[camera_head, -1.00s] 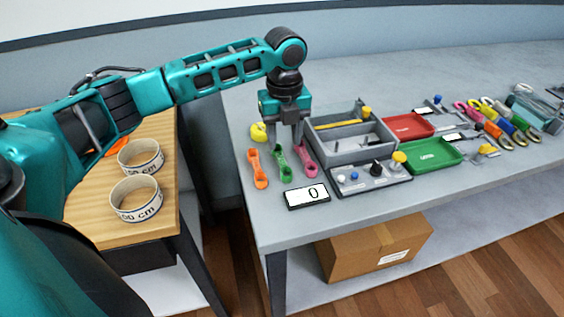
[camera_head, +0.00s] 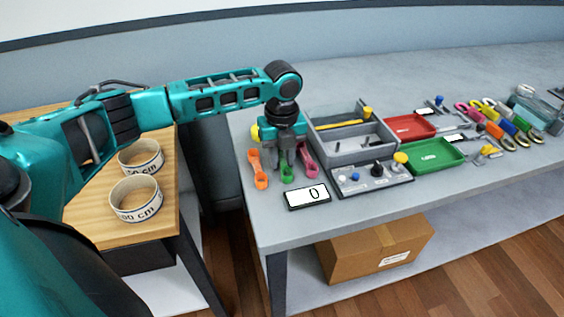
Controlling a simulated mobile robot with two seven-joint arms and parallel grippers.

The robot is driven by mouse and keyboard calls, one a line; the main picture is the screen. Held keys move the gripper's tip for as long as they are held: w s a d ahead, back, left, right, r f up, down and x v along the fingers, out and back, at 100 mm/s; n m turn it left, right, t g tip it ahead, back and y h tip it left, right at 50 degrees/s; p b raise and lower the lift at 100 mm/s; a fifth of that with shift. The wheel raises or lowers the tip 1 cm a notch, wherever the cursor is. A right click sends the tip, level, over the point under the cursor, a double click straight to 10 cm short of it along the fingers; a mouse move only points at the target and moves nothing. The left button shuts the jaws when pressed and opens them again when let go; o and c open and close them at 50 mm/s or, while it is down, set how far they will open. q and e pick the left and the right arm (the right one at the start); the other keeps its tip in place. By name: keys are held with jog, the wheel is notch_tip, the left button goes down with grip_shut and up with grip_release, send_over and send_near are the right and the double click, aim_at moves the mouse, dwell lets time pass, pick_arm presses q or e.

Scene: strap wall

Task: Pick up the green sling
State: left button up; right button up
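The green sling (camera_head: 287,175) lies on the grey bench between an orange sling (camera_head: 259,170) and a pink sling (camera_head: 309,160). Only its near end shows; my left gripper hides the rest. My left gripper (camera_head: 291,164) points down right over the green sling, with its fingertips low at the sling. I cannot tell whether the fingers are apart or closed on it. My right gripper is not in view.
A grey divided box (camera_head: 350,157), a red tray (camera_head: 409,127) and a green tray (camera_head: 434,155) stand to the right. A display reading 0 (camera_head: 307,196) lies in front. Two tape rings (camera_head: 137,200) stand on the wooden table at left.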

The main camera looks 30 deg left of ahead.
pick_arm(q)
grip_shut()
jog(key=shift+r, duration=0.1)
